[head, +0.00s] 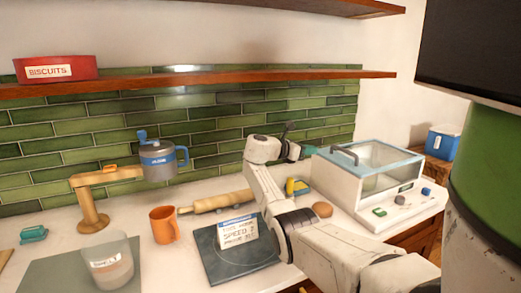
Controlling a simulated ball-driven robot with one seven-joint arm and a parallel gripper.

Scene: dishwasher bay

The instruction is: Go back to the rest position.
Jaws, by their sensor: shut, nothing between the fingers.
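My arm reaches up from the lower right over the white counter and bends at a pale wrist. My gripper (289,127) is at its far end, small and dark against the green tiled wall, to the left of the glass-lidded white machine. It is shut and empty. The fingertips are small and partly hidden by the wrist.
A dark plate with a printed card (238,231), a rolling pin (222,202) and an orange mug (164,225) lie left of my arm. The white machine (342,192) stands right. A wooden shelf (200,79) runs above. A clear jug (107,262) stands front left.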

